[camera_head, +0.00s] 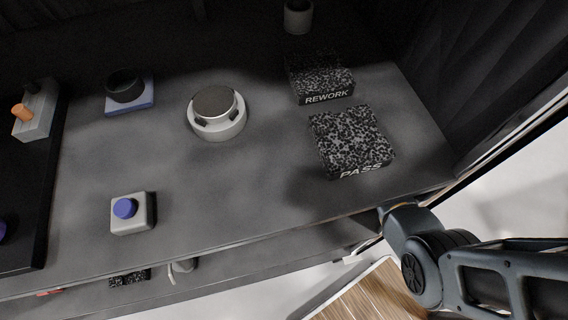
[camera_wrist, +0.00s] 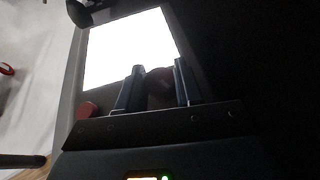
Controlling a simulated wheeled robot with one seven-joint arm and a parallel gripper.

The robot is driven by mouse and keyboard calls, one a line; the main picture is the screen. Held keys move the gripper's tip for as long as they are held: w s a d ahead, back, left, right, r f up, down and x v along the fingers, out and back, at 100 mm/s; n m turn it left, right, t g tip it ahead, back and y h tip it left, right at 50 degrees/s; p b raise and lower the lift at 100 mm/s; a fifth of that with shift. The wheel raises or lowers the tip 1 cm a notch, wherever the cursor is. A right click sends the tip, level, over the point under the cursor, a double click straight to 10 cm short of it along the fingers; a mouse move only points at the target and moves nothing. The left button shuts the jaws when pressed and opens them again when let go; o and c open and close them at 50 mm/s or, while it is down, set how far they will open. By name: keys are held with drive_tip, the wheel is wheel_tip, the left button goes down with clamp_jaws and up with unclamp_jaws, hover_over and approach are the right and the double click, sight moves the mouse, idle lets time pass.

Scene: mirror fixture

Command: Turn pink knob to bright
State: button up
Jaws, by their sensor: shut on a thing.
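In the wrist view my gripper (camera_wrist: 159,66) has one finger on each side of a dark reddish-pink knob (camera_wrist: 159,82) and is shut on it. The knob is in shade and partly hidden by the fingers, so its pointer or marking cannot be seen. Just beyond it is a brightly lit white panel (camera_wrist: 130,45) in a grey frame. In the head view only my arm shows at the lower right; my gripper and the knob are not visible there.
A second reddish round part (camera_wrist: 87,110) sits left of my fingers. The head view shows a grey table (camera_head: 270,170) with a white round device (camera_head: 217,125), a blue-button box (camera_head: 133,222), a PASS block (camera_head: 350,140) and a REWORK block (camera_head: 318,78).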

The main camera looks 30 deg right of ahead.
drive_tip(key=shift+w+a+r+n+g+y, duration=0.1)
drive_tip(key=shift+w+n+g+y, duration=0.15)
drive_tip(key=shift+n+g, duration=0.3)
drive_tip(key=o, duration=0.7)
drive_tip(key=shift+a, duration=0.1)
drive_tip(key=o, duration=0.3)
drive_tip(key=shift+s, duration=0.15)
